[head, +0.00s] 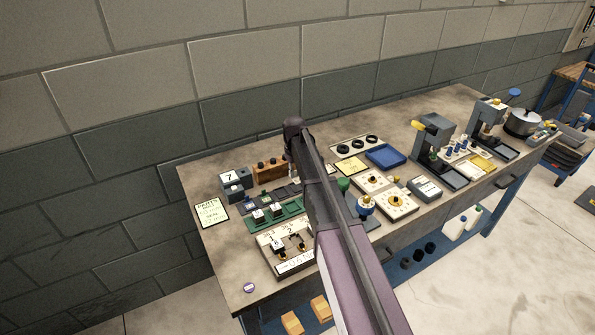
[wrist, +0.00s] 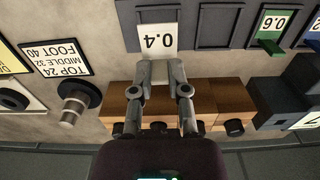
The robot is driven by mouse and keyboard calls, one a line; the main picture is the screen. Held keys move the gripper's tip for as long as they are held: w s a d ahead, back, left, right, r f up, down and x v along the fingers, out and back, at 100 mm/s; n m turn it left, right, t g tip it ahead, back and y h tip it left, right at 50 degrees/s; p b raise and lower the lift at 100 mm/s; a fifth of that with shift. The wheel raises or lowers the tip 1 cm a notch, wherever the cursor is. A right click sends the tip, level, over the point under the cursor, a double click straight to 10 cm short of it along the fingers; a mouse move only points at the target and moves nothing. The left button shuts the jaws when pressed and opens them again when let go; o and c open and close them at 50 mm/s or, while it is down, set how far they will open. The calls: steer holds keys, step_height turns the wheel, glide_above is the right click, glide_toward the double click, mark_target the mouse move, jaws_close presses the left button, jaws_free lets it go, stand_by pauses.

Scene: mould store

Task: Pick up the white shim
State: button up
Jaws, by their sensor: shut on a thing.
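In the wrist view, my gripper (wrist: 163,70) has its two fingers closed in on the white shim (wrist: 160,72), at the lower edge of a white label reading 0.4 (wrist: 157,38). Only a pale part of the shim shows between the fingers, and I cannot tell whether it is clear of its slot. The label sits at the edge of a dark slotted rack (wrist: 208,22).
A wooden block with dark knobs (wrist: 220,97) lies just below the fingers in the wrist view. A green shim (wrist: 270,46) stands by a 0.6 label to the right. In the head view, the workbench (head: 240,283) is crowded, with a blue tray (head: 388,157) right of my arm.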

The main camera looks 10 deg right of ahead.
steer(key=s, duration=0.5)
steer(key=s+r, duration=0.1)
steer(key=s, duration=0.4)
steer(key=s+p, duration=0.1)
steer(key=s, duration=0.4)
steer(key=shift+s+d+r, duration=0.1)
steer(key=shift+s+r, duration=0.05)
steer(key=shift+s, duration=0.25)
steer(key=shift+r, duration=0.1)
steer(key=shift+r+p, duration=2.45)
steer(key=shift+p, duration=0.2)
steer(key=shift+d, duration=0.15)
